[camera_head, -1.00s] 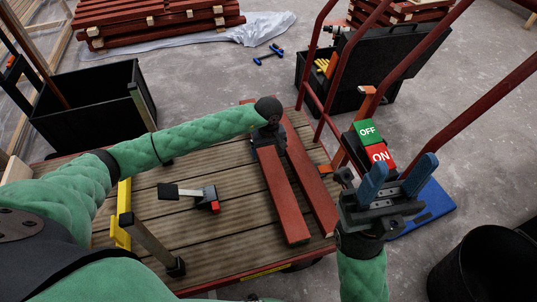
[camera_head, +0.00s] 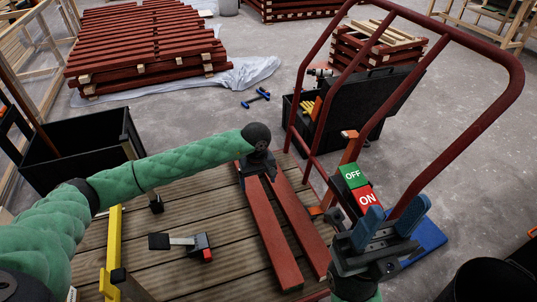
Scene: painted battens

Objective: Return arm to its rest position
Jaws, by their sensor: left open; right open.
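My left arm (camera_head: 175,168) in its green sleeve reaches from the left across the wooden deck. My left gripper (camera_head: 259,170) points down at the far end of two red battens; its fingertips are mostly hidden and I cannot tell whether they touch the wood. The left batten (camera_head: 270,232) and the right batten (camera_head: 302,228) lie close together on the deck. My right gripper (camera_head: 388,230), with blue fingertips, is open and empty. It stands upright at the lower right, in front of the green-and-red OFF/ON box (camera_head: 357,184).
The wooden deck (camera_head: 225,262) carries a black-and-red tool (camera_head: 185,243) and a yellow bar (camera_head: 111,250). A red rail (camera_head: 470,125) rises at the right. A black bin (camera_head: 75,160) is left, an open black case (camera_head: 365,105) behind, and red batten stacks (camera_head: 145,45) farther back.

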